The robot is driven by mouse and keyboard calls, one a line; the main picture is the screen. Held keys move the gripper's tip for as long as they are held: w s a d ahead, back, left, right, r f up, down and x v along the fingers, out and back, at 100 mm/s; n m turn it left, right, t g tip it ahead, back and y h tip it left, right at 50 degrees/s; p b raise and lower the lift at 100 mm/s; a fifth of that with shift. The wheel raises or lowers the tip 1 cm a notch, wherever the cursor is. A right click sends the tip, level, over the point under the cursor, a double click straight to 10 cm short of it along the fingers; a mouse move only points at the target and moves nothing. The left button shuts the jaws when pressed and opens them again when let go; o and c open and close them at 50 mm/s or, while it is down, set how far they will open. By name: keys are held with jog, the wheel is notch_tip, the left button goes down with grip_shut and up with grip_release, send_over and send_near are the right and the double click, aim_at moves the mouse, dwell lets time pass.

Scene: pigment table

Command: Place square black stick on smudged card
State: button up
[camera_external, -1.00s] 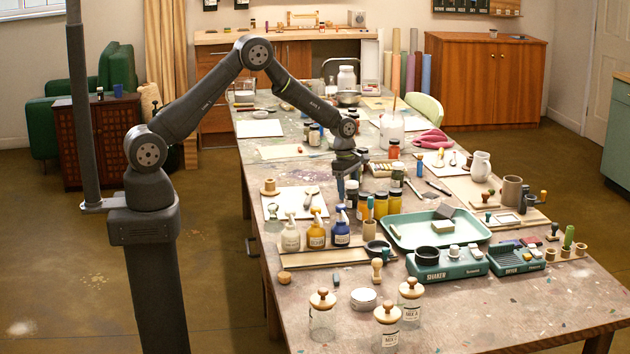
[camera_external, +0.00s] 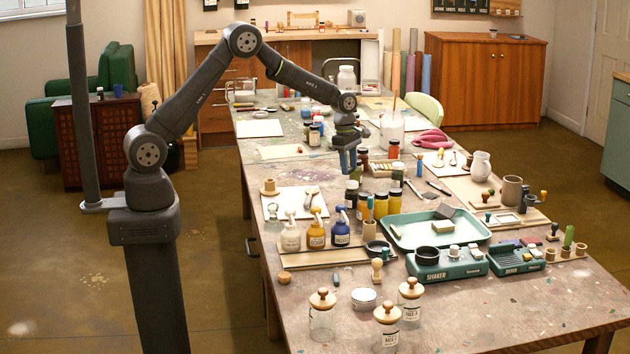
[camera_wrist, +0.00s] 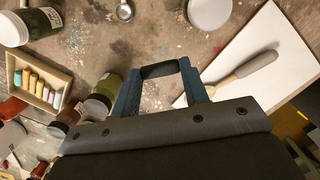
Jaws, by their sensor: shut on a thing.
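My gripper (camera_external: 347,170) is raised above the middle of the table, left of the jars. In the wrist view its two blue fingers (camera_wrist: 160,76) are shut on a short black stick (camera_wrist: 160,69), which spans between the fingertips. The stick cannot be made out in the external view. I cannot tell which card is smudged.
Several paint jars (camera_external: 381,205) stand right of the gripper, near a pastel tray (camera_wrist: 35,103). Pump bottles (camera_external: 316,230), a green tray (camera_external: 400,233) and lidded glass jars (camera_external: 387,325) are nearer the front. Bare tabletop lies between the cream and white cards.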

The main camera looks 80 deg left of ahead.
jog(key=shift+r, duration=0.85)
jog(key=a, duration=0.1)
jog(key=m+g+y, duration=0.1)
jog(key=m+g, duration=0.1)
jog(key=m, duration=2.7)
send_over(284, 153)
jog(key=f, duration=0.5)
jog(key=shift+w+d+f, duration=0.25)
jog(key=shift+w+f, duration=0.05)
jog(key=shift+f, duration=2)
jog(key=shift+f, duration=0.1)
